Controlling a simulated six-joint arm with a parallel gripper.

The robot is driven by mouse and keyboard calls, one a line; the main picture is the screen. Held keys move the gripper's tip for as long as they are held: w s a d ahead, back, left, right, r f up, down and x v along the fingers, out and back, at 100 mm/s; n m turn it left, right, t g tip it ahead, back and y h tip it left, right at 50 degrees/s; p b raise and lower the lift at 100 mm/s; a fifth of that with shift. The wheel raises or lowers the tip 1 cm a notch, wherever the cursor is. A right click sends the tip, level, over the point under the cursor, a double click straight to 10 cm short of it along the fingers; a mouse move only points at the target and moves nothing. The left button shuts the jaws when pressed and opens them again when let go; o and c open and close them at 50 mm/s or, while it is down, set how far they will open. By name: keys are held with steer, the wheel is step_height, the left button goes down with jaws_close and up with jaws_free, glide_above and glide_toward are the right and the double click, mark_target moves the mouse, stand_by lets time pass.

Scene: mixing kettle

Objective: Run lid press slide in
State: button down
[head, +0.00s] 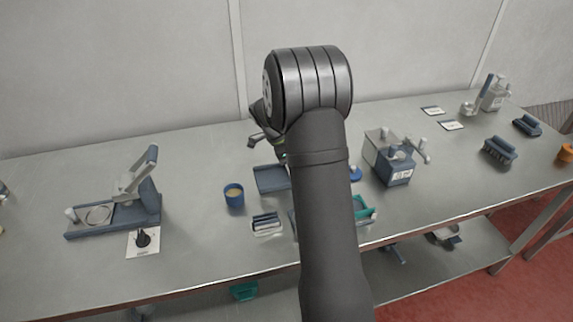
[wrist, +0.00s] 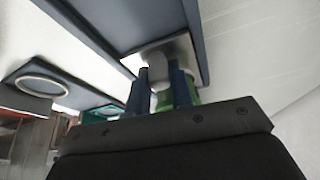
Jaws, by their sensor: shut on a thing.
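The lid press (head: 139,188) stands at the left of the table in the head view, its grey lever raised. Its low dark blue slide (head: 98,226) sticks out to the left, with a pale ring on top and a white knob (head: 71,214) at its end. My gripper (wrist: 160,88) is shut on a small pale grey rounded piece (wrist: 158,72) in the wrist view. A green part shows beside the fingers. I cannot tell what the held piece belongs to. In the head view my arm hides most of the gripper, which is over the middle of the table, apart from the press.
A blue cup (head: 234,195), a blue tray (head: 271,179) and a small rack (head: 266,224) stand mid-table. A grey-blue kettle unit (head: 392,158) and brushes (head: 499,151) stand to the right.

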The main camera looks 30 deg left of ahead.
steer(key=shift+w+d, duration=0.15)
steer(key=c, duration=1.3)
jaws_free()
steer(key=v, duration=1.7)
steer(key=shift+r, duration=0.25)
steer(key=x, duration=1.7)
steer(key=shift+f, duration=0.35)
steer(key=shift+s+a+r, duration=0.1)
steer(key=shift+s+a, duration=0.15)
